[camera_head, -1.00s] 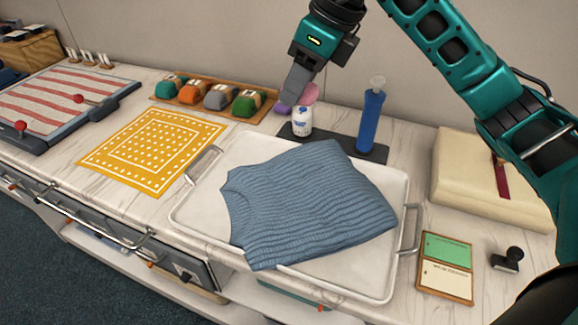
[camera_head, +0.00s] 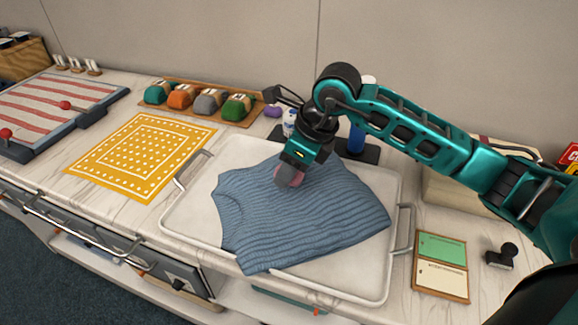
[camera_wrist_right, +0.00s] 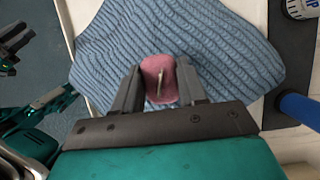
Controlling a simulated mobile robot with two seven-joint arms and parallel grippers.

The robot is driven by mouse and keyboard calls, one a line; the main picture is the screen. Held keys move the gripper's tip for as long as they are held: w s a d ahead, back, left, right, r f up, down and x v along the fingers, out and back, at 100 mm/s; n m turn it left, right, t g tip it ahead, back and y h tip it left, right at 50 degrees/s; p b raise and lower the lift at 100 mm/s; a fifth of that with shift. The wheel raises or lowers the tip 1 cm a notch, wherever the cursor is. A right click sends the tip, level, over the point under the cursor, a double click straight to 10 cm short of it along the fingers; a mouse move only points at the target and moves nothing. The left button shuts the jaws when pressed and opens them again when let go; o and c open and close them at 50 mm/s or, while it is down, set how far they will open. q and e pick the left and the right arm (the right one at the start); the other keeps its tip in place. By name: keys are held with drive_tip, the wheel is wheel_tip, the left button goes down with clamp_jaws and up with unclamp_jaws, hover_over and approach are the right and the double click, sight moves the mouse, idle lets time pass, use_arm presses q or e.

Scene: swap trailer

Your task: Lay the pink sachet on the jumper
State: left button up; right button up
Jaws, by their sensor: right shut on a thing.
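The blue knitted jumper (camera_head: 310,220) lies on a white tray (camera_head: 190,212) with metal handles, and it fills much of the right wrist view (camera_wrist_right: 215,45). My right gripper (camera_head: 291,178) is over the upper middle part of the jumper. It is shut on the pink sachet (camera_wrist_right: 158,78), which sits between the two fingers in the right wrist view. In the head view the sachet (camera_head: 287,178) is partly covered by the gripper. I cannot tell whether the sachet touches the jumper. My left gripper does not show in the head view.
Behind the tray stand a white bottle (camera_head: 289,122) and a blue bottle (camera_head: 356,140) on a dark mat. A purple sachet (camera_head: 273,111) lies beside a wooden rack (camera_head: 172,108) of coloured bundles. A yellow patterned cloth (camera_head: 142,157) lies left; a green-and-cream card board (camera_head: 441,265) lies right.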

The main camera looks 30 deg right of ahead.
drive_tip(key=shift+f, duration=0.2)
drive_tip(key=o, duration=1)
drive_tip(key=shift+r, duration=0.15)
drive_tip(key=shift+d+r, duration=0.1)
drive_tip(key=shift+r, duration=0.2)
drive_tip(key=v, duration=1.1)
drive_tip(key=shift+s+r, duration=0.1)
drive_tip(key=shift+r, duration=0.1)
